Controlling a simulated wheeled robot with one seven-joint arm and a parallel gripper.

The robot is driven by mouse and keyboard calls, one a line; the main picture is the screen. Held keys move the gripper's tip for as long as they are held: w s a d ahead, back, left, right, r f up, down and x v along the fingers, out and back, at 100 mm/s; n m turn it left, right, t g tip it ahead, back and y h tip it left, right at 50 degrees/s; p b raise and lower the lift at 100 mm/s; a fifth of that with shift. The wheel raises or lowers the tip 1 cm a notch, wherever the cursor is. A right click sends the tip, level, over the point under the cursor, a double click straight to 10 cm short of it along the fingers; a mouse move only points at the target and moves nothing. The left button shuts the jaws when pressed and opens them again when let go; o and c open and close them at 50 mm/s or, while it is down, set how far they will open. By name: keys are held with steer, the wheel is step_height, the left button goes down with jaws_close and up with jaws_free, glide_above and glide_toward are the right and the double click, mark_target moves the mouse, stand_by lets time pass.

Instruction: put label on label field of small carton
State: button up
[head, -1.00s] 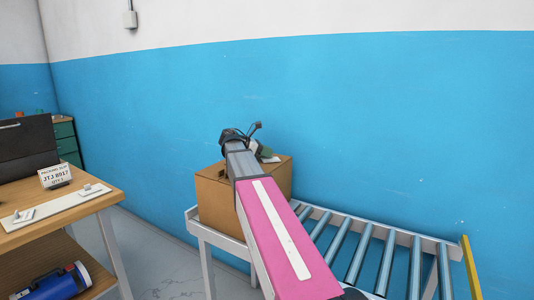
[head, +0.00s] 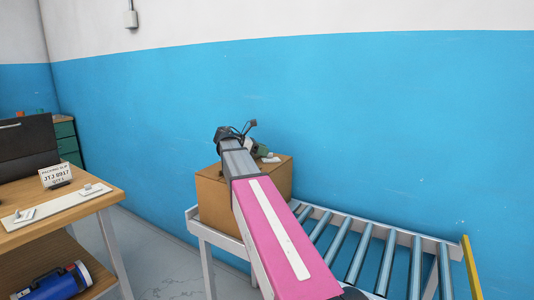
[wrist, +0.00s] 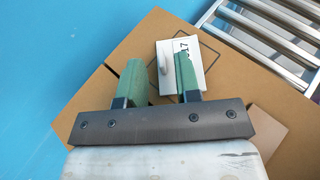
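The small carton (head: 220,197) is a brown box at the left end of the roller conveyor. In the wrist view its top (wrist: 110,75) fills much of the picture. The white label (wrist: 166,80), with dark print and a small grey tab, lies on the top. It overlaps the left part of the dark-outlined label field (wrist: 212,48) and sits askew to it; the field's right corner is bare. My gripper (wrist: 159,60) is open above the carton, its green fingers apart. The tab shows between them; the right finger hides part of the label.
The roller conveyor (head: 384,262) runs right from the carton, with a yellow end post (head: 470,268). A blue wall (head: 380,120) stands behind. At left is a wooden table (head: 95,207) with a packing slip sign (head: 55,175) and a white strip (head: 65,203).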

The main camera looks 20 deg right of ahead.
steer(key=v, duration=0.9)
steer(key=shift+a+r, duration=0.15)
steer(key=shift+a, duration=0.1)
